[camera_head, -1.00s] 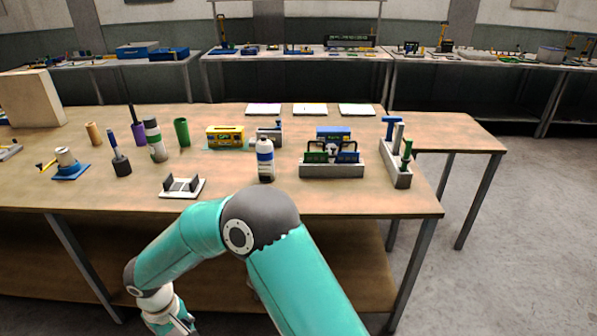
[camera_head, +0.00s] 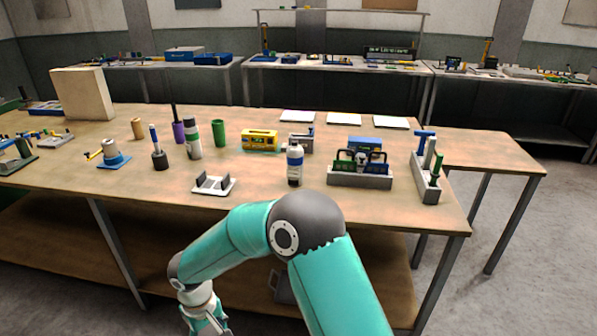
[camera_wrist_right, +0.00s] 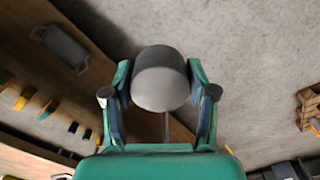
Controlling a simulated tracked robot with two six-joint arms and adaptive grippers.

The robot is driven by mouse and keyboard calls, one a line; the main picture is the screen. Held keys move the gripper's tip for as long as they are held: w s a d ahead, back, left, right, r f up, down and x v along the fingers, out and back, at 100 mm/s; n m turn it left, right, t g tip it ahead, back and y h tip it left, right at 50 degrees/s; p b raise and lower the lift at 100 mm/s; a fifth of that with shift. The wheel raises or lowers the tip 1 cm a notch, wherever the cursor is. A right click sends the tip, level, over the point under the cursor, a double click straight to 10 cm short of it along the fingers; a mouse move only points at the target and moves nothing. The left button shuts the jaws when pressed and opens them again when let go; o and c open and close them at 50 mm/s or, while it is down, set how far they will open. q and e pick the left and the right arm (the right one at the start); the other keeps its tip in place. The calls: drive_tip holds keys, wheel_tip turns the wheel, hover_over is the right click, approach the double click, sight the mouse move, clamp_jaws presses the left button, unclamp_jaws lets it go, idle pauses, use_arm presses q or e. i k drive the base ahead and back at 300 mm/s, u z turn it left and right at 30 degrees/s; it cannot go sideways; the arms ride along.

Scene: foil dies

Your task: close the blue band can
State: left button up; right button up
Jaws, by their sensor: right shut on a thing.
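A white bottle-like can with a blue band (camera_head: 295,168) stands upright near the front middle of the table. Its grey top is too small to make out clearly. My right gripper (camera_head: 208,318) hangs low in front of the table, at the bottom of the head view and partly cut off. In the right wrist view the gripper (camera_wrist_right: 160,95) is shut on a smooth grey round piece (camera_wrist_right: 160,78) held between its fingers over the floor. I cannot tell what this piece is from its shape. My left gripper is not in view.
A white holder plate (camera_head: 213,185) lies left of the can. A grey box of blue and green things (camera_head: 360,180) stands at its right. The table's front edge separates my gripper from these.

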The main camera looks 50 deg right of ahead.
sight(295, 155)
drive_tip(key=z, duration=3.4)
drive_tip(key=k, duration=0.1)
drive_tip(key=u, duration=2.4)
